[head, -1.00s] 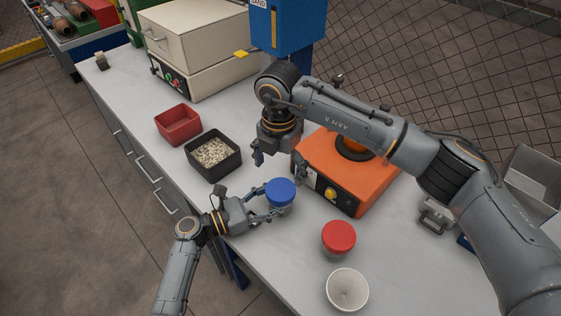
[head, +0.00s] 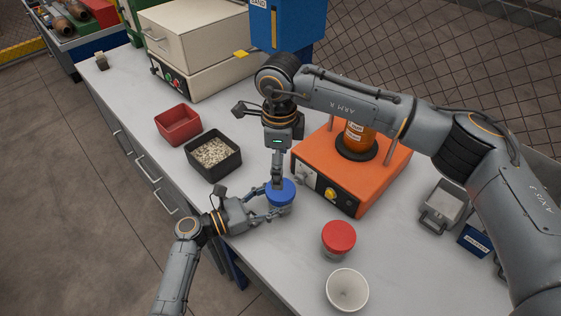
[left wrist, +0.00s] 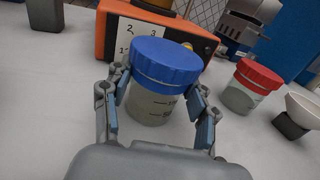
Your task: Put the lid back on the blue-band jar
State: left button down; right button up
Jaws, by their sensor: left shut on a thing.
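The blue-band jar (head: 281,208) stands on the bench and wears its blue lid (head: 284,193). In the left wrist view the jar (left wrist: 150,106) is clear with dark marks, and the blue lid (left wrist: 168,62) sits level over its mouth. I cannot tell how tight it is. My left gripper (head: 272,213) is shut around the jar body, with a finger on each side below the lid. My right gripper (head: 277,181) points down and overlaps the lid's far edge in the head view. No right finger shows on the lid in the left wrist view. Its opening is unclear.
A red-lidded jar (head: 338,236) and a white cup (head: 347,285) stand to the right and nearer. An orange machine (head: 335,190) stands behind. A dark tray of pale bits (head: 237,164) and a red tray (head: 169,131) lie to the left. A metal pan (head: 456,203) is at right.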

aim_at(281, 198)
jog(key=n, duration=0.5)
jog(key=shift+d+r+n, duration=0.1)
jog(key=shift+r+n, duration=0.1)
jog(key=shift+n, duration=0.1)
jog(key=shift+f, duration=0.15)
jog(key=shift+f, duration=3.9)
